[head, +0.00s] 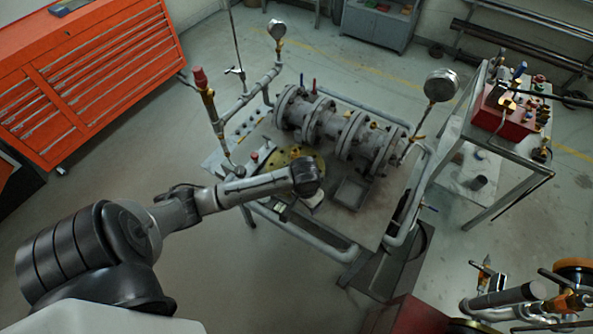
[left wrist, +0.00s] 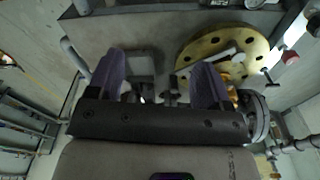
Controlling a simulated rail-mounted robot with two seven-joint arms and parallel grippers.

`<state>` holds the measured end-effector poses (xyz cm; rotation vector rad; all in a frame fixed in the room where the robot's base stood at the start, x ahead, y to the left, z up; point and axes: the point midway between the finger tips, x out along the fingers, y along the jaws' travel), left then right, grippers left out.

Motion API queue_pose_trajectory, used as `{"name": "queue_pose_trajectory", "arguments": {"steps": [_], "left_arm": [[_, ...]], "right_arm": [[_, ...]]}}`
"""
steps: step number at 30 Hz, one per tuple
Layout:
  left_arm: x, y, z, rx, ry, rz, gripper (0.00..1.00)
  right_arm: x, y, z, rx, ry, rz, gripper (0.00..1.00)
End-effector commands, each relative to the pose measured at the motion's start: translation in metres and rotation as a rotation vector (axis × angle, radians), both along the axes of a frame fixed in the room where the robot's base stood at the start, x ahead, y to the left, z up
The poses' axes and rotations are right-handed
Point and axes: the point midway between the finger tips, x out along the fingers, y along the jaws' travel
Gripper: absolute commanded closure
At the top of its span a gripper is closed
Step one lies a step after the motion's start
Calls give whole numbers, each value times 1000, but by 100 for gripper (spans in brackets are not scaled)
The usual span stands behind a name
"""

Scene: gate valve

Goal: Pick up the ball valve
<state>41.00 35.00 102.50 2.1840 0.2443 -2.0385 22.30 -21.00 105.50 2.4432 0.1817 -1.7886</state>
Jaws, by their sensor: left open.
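My left arm reaches in from the left in the head view and ends over the workbench (head: 375,215). In the left wrist view the left gripper (left wrist: 158,82) is open, with two purple fingers apart and nothing clearly held. A yellow round flange with holes (left wrist: 210,42) lies beyond the right-hand finger; it also shows in the head view (head: 302,156). A brass-coloured piece (left wrist: 236,72), which may be the ball valve, is beside that finger and partly hidden by it. My right gripper is not in view.
A large grey flanged pipe assembly (head: 342,130) stands on the bench, with gauges (head: 440,85) and pipes around it. An orange tool cabinet (head: 95,85) is at the left. A metal stand with a red box (head: 500,108) is at the right.

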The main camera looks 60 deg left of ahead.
Motion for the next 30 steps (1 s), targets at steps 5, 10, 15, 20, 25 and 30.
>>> {"name": "queue_pose_trajectory", "arguments": {"steps": [5,10,15,20,25,30], "left_arm": [[61,100,-1,24,42,322,27],[85,167,27,-1,54,578,27],[91,202,48,-29,55,728,27],[92,213,42,-42,58,776,27],[92,213,13,-44,59,780,27],[92,214,-12,-43,58,779,27]], "right_arm": [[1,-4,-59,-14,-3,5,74],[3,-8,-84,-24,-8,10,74],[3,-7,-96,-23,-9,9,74],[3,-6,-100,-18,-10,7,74],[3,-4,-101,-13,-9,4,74],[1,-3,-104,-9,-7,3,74]]}}
